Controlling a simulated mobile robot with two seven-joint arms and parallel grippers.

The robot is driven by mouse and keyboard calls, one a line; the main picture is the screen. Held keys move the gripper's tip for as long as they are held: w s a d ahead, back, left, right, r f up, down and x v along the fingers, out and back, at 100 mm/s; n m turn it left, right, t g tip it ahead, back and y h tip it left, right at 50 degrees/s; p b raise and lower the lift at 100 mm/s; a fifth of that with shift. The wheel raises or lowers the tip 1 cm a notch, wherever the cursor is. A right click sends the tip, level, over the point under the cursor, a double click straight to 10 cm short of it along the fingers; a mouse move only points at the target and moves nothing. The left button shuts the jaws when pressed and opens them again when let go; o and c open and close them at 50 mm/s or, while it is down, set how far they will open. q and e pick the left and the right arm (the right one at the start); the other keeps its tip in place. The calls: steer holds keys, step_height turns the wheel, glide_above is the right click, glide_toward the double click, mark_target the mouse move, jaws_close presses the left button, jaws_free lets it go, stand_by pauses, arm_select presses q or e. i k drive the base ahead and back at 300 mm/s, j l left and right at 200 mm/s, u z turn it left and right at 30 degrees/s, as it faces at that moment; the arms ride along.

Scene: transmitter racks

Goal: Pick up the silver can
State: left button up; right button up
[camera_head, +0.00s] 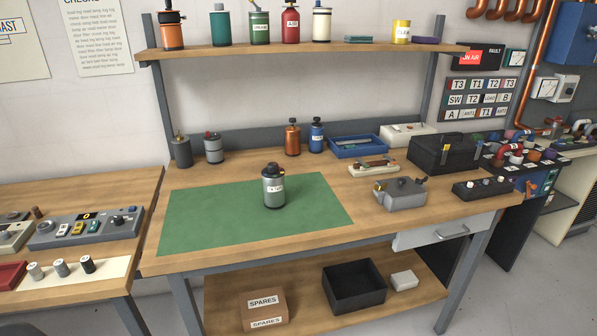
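A silver-grey can (273,194) with a white label and a dark top stands upright on the green mat (205,218) on the middle workbench. The label's writing is too small to read surely. Another grey can (213,151) with a dark band and a small red part on top stands at the back left of the bench. A dark grey can (182,153) stands to its left. Neither of my grippers is in view.
Copper (292,140) and blue (316,137) cans, a blue tray (358,149) and a grey device (401,195) stand behind and right of the mat. A shelf (330,49) with several cans hangs above. The mat around the silver can is clear.

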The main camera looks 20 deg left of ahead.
mark_target(274, 184)
steer(key=u, duration=0.5)
steer(key=i+l+u, duration=0.45)
steer(key=l+u, duration=0.2)
steer(key=l, duration=0.15)
steer(key=i+l, duration=0.15)
steer(key=l, duration=0.25)
steer(key=i+l+u, duration=0.1)
steer(key=l, duration=0.3)
steer(key=i+l, duration=0.15)
steer(key=l, duration=0.25)
steer(key=i+l+u, duration=0.1)
steer(key=l, duration=0.3)
